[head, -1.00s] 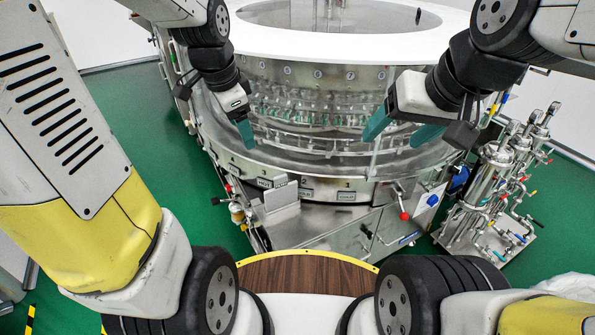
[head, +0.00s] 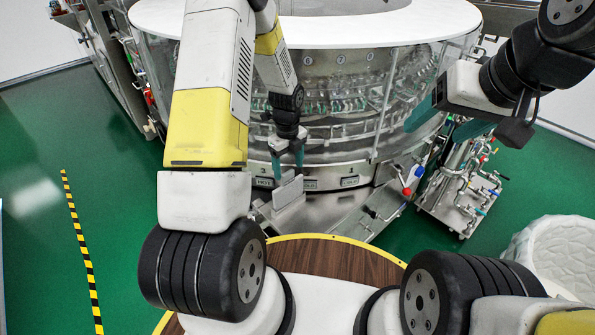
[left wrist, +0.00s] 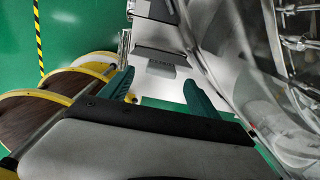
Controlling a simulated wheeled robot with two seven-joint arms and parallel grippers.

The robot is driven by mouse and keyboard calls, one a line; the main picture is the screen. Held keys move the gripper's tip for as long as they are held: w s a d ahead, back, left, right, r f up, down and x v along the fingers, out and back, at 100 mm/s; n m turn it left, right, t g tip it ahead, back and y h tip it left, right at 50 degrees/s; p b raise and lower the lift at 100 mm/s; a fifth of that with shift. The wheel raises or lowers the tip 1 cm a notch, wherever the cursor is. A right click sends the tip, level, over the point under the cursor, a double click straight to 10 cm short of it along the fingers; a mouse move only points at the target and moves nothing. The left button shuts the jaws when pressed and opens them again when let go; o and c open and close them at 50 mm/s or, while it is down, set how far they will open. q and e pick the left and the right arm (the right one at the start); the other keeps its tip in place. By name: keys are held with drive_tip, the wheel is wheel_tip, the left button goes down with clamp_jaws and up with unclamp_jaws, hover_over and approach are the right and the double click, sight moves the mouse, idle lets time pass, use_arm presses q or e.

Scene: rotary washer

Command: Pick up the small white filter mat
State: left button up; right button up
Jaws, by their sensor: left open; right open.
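I cannot make out the small white filter mat for sure in either view. My left gripper (head: 287,166) is open, its teal fingers pointing down just above a grey upright plate (head: 288,192) on the steel ledge at the front of the rotary washer (head: 340,178). In the left wrist view the open fingers (left wrist: 158,92) stand apart over a pale surface (left wrist: 158,92); nothing is clearly held between them. My right gripper (head: 448,121) is open and empty in front of the washer's right side.
A red-knobbed lever (head: 407,191) and a piping unit (head: 465,190) stand right of the ledge. A white basket (head: 560,260) is at the right.

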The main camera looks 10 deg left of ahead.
sight(287, 172)
use_arm(q)
drive_tip(key=shift+w+a+f, duration=0.15)
drive_tip(key=shift+f, duration=1.05)
drive_tip(key=shift+w+a+f, duration=0.1)
drive_tip(key=shift+f, duration=1.05)
clamp_jaws()
